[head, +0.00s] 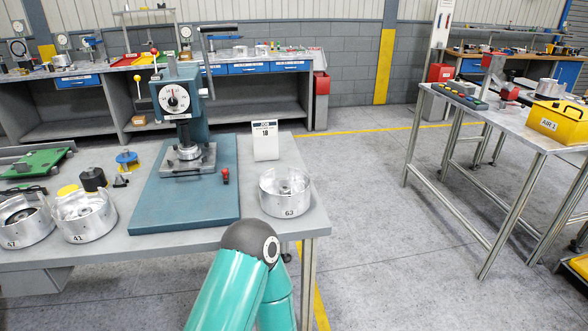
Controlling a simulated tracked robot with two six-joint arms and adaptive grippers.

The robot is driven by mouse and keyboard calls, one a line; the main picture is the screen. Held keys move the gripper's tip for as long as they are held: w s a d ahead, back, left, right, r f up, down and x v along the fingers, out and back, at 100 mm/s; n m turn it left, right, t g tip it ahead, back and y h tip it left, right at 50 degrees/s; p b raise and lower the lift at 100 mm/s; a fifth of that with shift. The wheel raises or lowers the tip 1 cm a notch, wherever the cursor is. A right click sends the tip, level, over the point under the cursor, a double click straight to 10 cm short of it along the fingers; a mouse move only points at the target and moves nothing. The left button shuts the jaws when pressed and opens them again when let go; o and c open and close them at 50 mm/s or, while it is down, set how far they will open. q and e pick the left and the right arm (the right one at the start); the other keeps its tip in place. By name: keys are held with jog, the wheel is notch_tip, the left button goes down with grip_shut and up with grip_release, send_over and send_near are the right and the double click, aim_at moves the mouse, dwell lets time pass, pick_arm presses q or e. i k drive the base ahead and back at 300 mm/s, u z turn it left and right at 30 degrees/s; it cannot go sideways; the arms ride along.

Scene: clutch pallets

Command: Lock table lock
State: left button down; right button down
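No part is clearly identifiable as the table lock. A small red piece (225,176) stands on the right side of the blue base plate (160,215) of a press (178,100). The press has a round dial and a lever, and it stands on the near grey table (318,222). A small dark part (286,257) shows under the table's right edge, partly hidden by my teal arm. The arm's dark elbow joint is in front of the table at the bottom middle. Neither of my grippers is in view.
Metal clutch drums marked 63 (285,196), 41 (85,218) and 47 (24,222) sit on the near table, with a sign marked 18 (265,140). Another table (500,125) at right carries a yellow box (558,121). Open floor (400,250) lies between the tables.

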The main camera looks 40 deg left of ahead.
aim_at(225, 172)
jog(key=u, duration=0.6)
jog(key=i, duration=0.15)
jog(key=z, duration=1.6)
jog(key=k, duration=0.55)
jog(key=u, duration=0.5)
jog(key=i, duration=0.4)
jog(key=u, duration=1.1)
jog(key=i, duration=0.5)
